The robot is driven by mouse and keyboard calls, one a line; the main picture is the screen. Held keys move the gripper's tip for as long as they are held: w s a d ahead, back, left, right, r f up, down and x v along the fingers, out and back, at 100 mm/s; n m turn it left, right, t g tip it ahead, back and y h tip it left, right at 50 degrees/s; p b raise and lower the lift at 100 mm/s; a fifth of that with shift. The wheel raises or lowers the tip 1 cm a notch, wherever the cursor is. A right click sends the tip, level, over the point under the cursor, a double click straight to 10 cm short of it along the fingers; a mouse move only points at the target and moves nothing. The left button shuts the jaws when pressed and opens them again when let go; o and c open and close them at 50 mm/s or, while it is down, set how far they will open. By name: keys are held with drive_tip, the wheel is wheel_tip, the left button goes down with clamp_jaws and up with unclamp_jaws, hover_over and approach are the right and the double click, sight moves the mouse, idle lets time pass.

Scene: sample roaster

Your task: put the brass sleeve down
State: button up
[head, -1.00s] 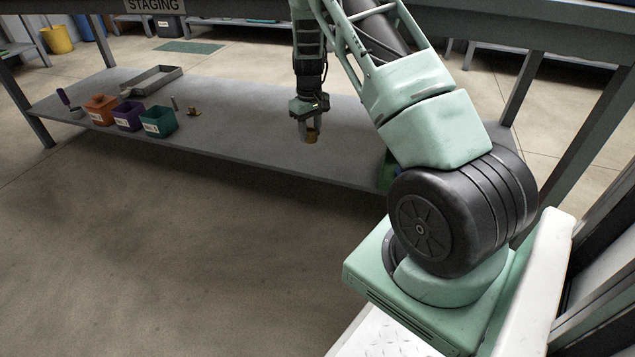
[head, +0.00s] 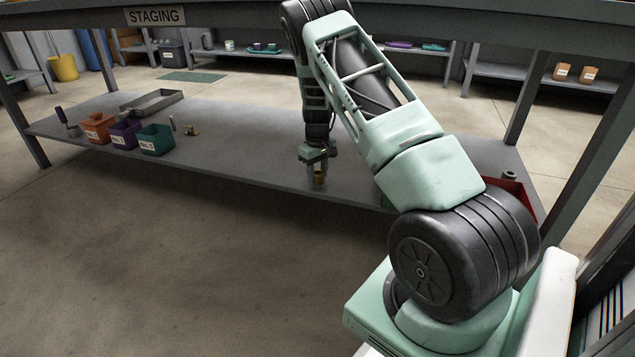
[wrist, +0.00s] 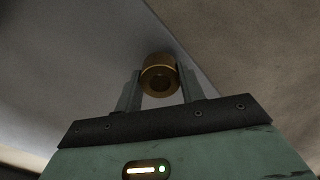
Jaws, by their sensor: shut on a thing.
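The brass sleeve (wrist: 160,74) is a short golden ring with a dark bore, held between the two fingers of my gripper (wrist: 160,88) in the wrist view. In the head view the brass sleeve (head: 319,179) shows small at the tip of my gripper (head: 319,171), which points down. It is over the front part of the grey lower shelf (head: 245,150), close to the front edge. I cannot tell whether the sleeve touches the shelf. The wrist view shows the shelf edge running past the sleeve.
An orange bin (head: 96,128), a purple bin (head: 124,135) and a teal bin (head: 156,140) stand at the shelf's left. A grey tray (head: 152,102) lies behind them. A small brass piece (head: 192,131) is right of the teal bin. A red bin (head: 515,190) is at the right end.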

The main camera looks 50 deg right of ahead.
drive_tip(key=shift+f, duration=0.8)
drive_tip(key=shift+r, duration=0.15)
drive_tip(key=o, duration=1.2)
